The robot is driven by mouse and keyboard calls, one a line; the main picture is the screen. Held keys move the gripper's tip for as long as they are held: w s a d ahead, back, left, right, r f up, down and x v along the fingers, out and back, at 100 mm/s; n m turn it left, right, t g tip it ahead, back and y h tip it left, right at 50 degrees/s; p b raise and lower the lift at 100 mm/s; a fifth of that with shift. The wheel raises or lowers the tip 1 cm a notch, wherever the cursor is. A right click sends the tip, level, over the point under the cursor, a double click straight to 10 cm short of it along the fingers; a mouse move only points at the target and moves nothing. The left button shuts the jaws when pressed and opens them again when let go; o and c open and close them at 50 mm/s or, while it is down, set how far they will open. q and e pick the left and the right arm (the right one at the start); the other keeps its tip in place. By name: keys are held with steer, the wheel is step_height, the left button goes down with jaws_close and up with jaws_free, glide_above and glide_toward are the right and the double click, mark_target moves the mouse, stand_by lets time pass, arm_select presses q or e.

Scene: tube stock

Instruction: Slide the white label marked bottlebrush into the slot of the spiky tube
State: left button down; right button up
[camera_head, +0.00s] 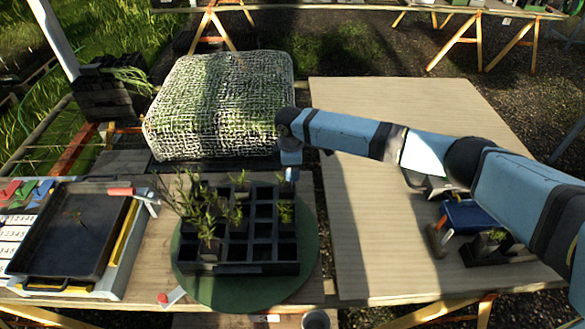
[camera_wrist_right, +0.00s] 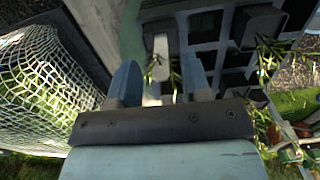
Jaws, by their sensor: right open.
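My right gripper (camera_head: 291,175) points down at the back right edge of the black cell tray (camera_head: 240,268). In the right wrist view the open fingers (camera_wrist_right: 160,85) stand on either side of a pale label-like strip (camera_wrist_right: 158,62), with thin green leaves beside it. I cannot tell whether the fingers touch it, or read any marking. Several tubes with narrow-leaved plants stand in the tray; one small plant (camera_head: 286,212) is just in front of the gripper. I cannot tell which tube is the spiky one. My left gripper is not in view.
The tray sits on a round green turntable (camera_head: 215,290). A white piece with a red end (camera_head: 174,296) lies at the front edge. A black shallow tray (camera_head: 70,240) is at left, a net-covered bale (camera_head: 220,105) behind. The right table (camera_head: 370,230) is largely clear.

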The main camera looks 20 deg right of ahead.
step_height(320, 180, up, 14)
steer(key=b, duration=0.1)
steer(key=shift+a+f, duration=0.15)
steer(key=shift+a, duration=0.1)
steer(key=shift+f, duration=0.1)
stand_by(0.4)
